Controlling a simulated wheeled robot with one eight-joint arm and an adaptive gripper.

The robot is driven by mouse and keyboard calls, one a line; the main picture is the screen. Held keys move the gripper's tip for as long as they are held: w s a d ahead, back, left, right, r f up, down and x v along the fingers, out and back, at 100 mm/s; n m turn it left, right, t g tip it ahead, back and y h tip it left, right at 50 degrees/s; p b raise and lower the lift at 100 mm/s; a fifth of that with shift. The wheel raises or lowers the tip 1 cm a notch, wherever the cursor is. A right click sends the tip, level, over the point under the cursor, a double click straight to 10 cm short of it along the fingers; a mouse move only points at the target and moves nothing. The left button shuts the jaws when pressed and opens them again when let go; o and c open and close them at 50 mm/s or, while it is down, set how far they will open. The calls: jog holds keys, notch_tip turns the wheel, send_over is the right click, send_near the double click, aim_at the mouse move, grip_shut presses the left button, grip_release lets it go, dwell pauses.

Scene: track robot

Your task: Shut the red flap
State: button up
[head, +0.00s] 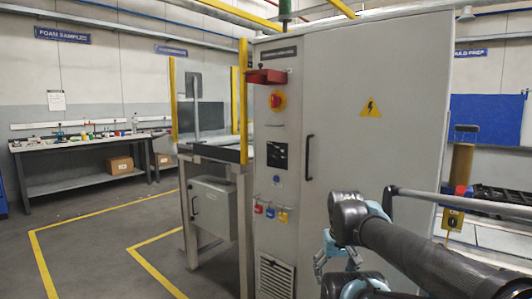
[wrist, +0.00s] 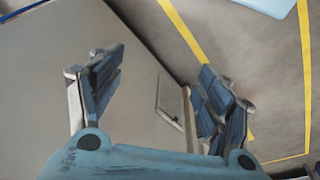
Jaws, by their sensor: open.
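In the head view my gripper is low at the right, well below the flap and partly hidden by my arm. The flap is not in the wrist view.
A bench (head: 85,165) stands far left; yellow-lined floor left of the cabinet is clear.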

jog(key=shift+r, duration=0.1)
jog(key=c, duration=0.4)
jog(key=shift+o, duration=0.2)
jog(key=w+a+r+m+t+h, duration=0.15)
jog(key=w+r, duration=0.45)
jog(key=r, duration=0.7)
jog(key=w+a+r+h, duration=0.25)
jog(key=w+r, duration=0.45)
jog(key=r, duration=0.6)
jog(key=w+a+r+m+t+h, duration=0.15)
jog(key=w+r, duration=0.45)
jog(key=r, duration=0.6)
jog(key=w+a+r+m+t, duration=0.1)
jog(key=a+r+t, duration=0.1)
jog(key=a+r, duration=0.8)
jog(key=w+a+r+t, duration=0.25)
jog(key=a+r, duration=0.45)
jog(key=r, duration=0.7)
jog(key=w+a+r+m+t, duration=0.1)
jog(key=a+r+t, duration=0.2)
jog(key=a+r, duration=0.65)
jog(key=x, duration=1.1)
jog(key=d+r+x, duration=0.1)
jog(key=x, duration=0.5)
jog(key=shift+d, duration=0.1)
jog(key=shift+r, duration=0.1)
jog(key=shift+c, duration=0.5)
grip_shut()
